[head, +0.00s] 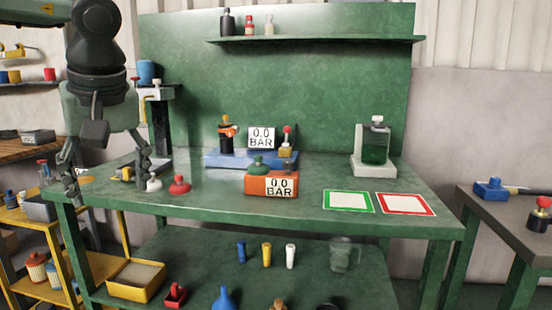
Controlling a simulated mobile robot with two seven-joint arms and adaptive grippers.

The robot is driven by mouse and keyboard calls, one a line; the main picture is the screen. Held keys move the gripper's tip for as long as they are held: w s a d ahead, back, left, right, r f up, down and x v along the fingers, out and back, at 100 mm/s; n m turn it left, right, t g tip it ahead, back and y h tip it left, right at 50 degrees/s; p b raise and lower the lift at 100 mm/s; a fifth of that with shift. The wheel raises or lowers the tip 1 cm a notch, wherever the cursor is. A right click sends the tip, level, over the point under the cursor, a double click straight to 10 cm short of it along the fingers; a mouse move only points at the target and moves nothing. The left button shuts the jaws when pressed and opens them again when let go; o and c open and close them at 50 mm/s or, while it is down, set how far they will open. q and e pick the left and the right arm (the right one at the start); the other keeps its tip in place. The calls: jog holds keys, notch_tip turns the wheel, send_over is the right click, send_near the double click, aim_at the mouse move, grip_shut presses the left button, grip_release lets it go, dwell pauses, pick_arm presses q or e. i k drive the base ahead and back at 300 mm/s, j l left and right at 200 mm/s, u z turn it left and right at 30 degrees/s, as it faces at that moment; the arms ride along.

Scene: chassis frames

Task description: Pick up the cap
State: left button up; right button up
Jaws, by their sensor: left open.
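My left gripper (108,184) is open and empty at the left end of the green workbench (225,203), with its fingers spread wide and pointing down. Just right of its right finger, a small white knobbed piece (153,184) stands on the bench. A red knobbed piece (180,186) stands beside it, a little further right. A green knobbed piece (258,162) shows on or behind the orange gauge box reading 0.0 BAR (271,185). Which of these cap-like pieces is the cap I cannot tell. My right gripper is out of view.
A blue base (225,158) with a second gauge stands at the back middle. A dispenser with green liquid (375,145) stands back right. A green-framed card (348,201) and a red-framed card (405,204) lie at the right. A press-like stand (157,120) is behind my gripper.

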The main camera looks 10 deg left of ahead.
aim_at(258, 169)
jog(key=i+l, duration=0.45)
jog(key=i, duration=0.15)
jog(key=i+l, duration=0.5)
jog(key=i, duration=0.1)
